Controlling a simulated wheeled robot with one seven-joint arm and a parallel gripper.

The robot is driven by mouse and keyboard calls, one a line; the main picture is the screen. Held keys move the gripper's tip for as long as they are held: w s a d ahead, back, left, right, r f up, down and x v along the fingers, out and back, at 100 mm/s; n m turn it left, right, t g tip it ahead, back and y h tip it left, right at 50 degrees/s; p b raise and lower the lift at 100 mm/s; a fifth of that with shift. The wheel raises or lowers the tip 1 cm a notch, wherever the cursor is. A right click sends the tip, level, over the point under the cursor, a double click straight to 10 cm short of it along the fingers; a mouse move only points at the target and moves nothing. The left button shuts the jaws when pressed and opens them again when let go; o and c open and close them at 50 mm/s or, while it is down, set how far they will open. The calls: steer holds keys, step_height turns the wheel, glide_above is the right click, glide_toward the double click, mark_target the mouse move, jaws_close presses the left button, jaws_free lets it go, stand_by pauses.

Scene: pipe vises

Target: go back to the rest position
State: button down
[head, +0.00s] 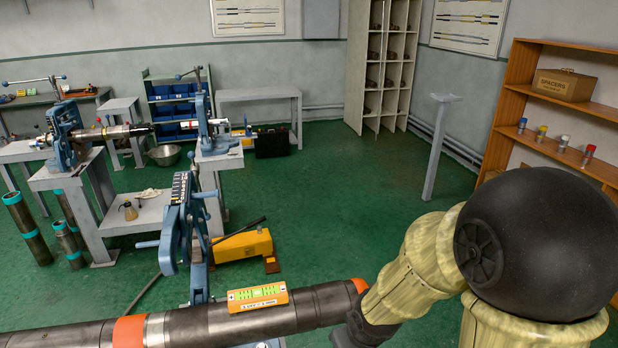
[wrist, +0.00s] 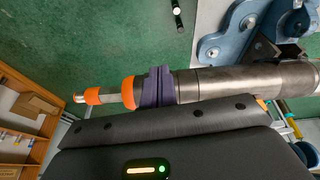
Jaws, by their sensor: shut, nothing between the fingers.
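In the wrist view, the two purple fingers of my gripper (wrist: 160,87) are together, with nothing seen between them. They show in front of a grey steel pipe (wrist: 225,83); I cannot tell the gap between fingers and pipe. The pipe has an orange collar and a thinner end with an orange band at the left. In the head view, the long pipe (head: 210,325) with orange bands lies across the foreground. My arm reaches down from the right beyond the pipe's right end. My fingers are hidden in the head view.
A yellow-green level (head: 257,297) lies on the pipe. Benches with blue vises stand at the left. A wooden shelf (head: 515,95) stands at the right. The green floor (head: 350,200) between is clear.

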steer(key=s+d+r+m+g+p, duration=0.1)
steer(key=s+d+r+m, duration=0.3)
steer(key=d+r, duration=0.1)
steer(key=shift+s+d+r+h, duration=0.3)
steer(key=shift+s+d+h, duration=0.1)
steer(key=shift+d, duration=0.15)
